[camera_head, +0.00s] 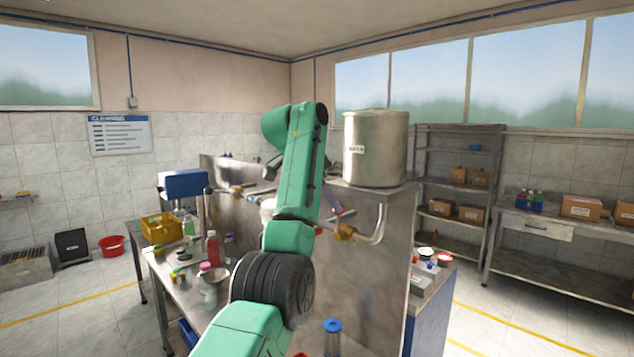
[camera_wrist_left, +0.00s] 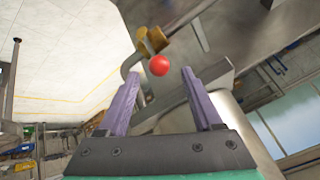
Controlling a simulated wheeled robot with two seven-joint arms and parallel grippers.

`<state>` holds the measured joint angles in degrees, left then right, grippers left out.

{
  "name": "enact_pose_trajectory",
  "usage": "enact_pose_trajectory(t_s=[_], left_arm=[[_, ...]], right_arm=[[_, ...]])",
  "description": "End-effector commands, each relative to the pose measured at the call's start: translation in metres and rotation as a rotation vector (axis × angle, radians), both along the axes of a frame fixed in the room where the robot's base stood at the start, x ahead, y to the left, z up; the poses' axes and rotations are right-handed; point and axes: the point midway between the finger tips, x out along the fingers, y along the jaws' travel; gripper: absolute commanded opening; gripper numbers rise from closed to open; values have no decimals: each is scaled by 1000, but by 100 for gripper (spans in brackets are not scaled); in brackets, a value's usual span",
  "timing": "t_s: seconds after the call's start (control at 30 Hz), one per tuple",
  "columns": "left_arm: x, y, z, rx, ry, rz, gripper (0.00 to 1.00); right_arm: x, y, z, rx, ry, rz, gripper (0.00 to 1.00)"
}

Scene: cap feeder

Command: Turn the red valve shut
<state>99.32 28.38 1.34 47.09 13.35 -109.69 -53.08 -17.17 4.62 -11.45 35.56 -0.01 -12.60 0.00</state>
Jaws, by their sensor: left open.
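The valve shows as a brass body (camera_head: 344,232) on a bent metal pipe at the steel tank stand's side. In the left wrist view, a round red knob (camera_wrist_left: 159,65) sits close to the brass body (camera_wrist_left: 151,42). My left gripper (camera_wrist_left: 160,76) has two purple fingers, apart and empty, on either side of the knob in that picture. The knob appears just beyond the fingertips; contact cannot be seen. In the head view my left gripper (camera_head: 333,200) is small and partly behind my green arm, just above the brass body.
A large steel pot (camera_head: 375,150) stands on the stand above the valve. A blue-capped bottle (camera_head: 332,338) is near the front. Steel shelves (camera_head: 455,195) stand at the back right.

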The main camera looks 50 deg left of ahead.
Motion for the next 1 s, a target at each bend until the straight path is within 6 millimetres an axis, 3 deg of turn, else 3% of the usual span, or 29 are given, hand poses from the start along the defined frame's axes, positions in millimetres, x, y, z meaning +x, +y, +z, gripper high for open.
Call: enact_pose_trajectory(t_s=[0.2, 0.33, 1.0], left_arm=[[-41, 1, 47, -2, -4, 2, 67], [-53, 1, 64, -2, 0, 0, 67], [-58, 1, 71, -1, 1, 1, 67]], right_arm=[[0, 0, -12, 0, 0, 1, 50], [0, 0, -13, 0, 0, 1, 50], [0, 0, -13, 1, 1, 0, 50]])
